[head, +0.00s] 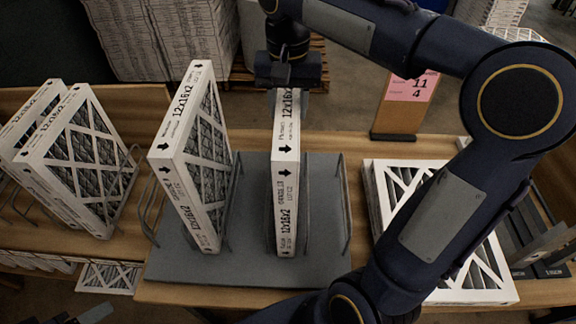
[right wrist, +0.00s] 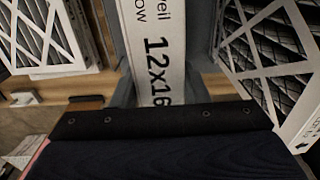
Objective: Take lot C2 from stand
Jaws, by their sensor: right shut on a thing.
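A white-framed filter (head: 287,165) marked 12x16x2 stands upright in the wire stand (head: 345,205) on a grey base. Its narrow edge faces me; its lot print is too small to read surely. My right gripper (head: 287,88) is shut on the top of this filter from behind. In the right wrist view the filter's printed edge (right wrist: 158,35) lies between the fingers (right wrist: 155,85). A second 12x16x2 filter (head: 190,160) leans in the same stand to the left, apart from the gripper. My left gripper cannot be made out.
More filters (head: 75,160) stand in a rack at the left. Flat-lying filters (head: 395,180) are at the right, partly behind my right arm. Stacked goods (head: 165,40) stand on a pallet beyond.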

